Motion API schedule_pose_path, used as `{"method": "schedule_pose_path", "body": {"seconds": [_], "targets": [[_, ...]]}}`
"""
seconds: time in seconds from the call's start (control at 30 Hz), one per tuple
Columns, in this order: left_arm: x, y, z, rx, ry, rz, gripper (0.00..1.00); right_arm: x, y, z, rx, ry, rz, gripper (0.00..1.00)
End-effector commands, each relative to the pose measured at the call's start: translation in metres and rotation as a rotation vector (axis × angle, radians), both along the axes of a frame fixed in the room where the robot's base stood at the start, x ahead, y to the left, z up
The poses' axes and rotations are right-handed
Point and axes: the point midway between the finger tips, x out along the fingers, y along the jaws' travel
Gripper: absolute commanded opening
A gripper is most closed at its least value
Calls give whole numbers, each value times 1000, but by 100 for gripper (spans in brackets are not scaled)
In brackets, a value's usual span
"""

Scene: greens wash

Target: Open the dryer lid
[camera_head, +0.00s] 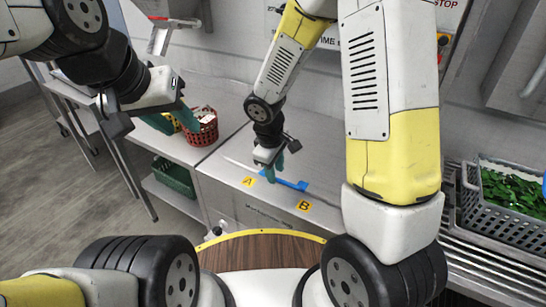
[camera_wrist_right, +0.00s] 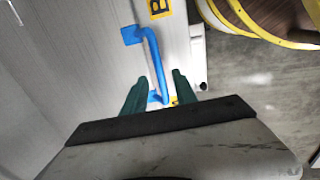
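The dryer lid (camera_head: 322,203) is the flat grey top with a blue bar handle (camera_head: 292,184) near its front edge, between yellow labels A and B. It lies flat. In the right wrist view the handle (camera_wrist_right: 152,55) runs down between my right gripper's teal fingers (camera_wrist_right: 159,92). These stand apart, one on each side of its near end; contact cannot be told. In the head view my right gripper (camera_head: 273,170) points down at the handle's left end. My left gripper (camera_head: 182,112) is above the left counter beside the baskets; its finger opening is unclear.
A red basket (camera_head: 203,128) stands on the left counter, beside a green one partly hidden by my left gripper. Another green basket (camera_head: 174,177) is on the lower shelf. A grey crate of leafy greens (camera_head: 507,205) stands at right. A control panel hangs on the back wall.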

Motion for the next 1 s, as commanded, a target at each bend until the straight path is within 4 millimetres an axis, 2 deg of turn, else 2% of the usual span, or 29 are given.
{"method": "schedule_pose_path", "body": {"seconds": [0.1, 0.2, 0.47, 0.63, 0.67, 1.0], "targets": [[0, 0, 0, 0, 0, 0, 36, 2, -2, -13, -1, 2, 0, 34], [0, 0, 0, 0, 0, 0, 36, 3, -2, -18, 1, -1, 0, 34], [0, 0, 0, 0, 0, 0, 36, 3, -2, -19, 1, -1, -1, 34], [0, 0, 0, 0, 0, 0, 36, 3, -2, -19, 1, -1, -2, 3], [0, 0, 0, 0, 0, 0, 36, 3, -2, -19, 1, -1, -2, 0], [0, 0, 0, 0, 0, 0, 36, 3, -2, -19, 1, -2, -2, 0]]}}
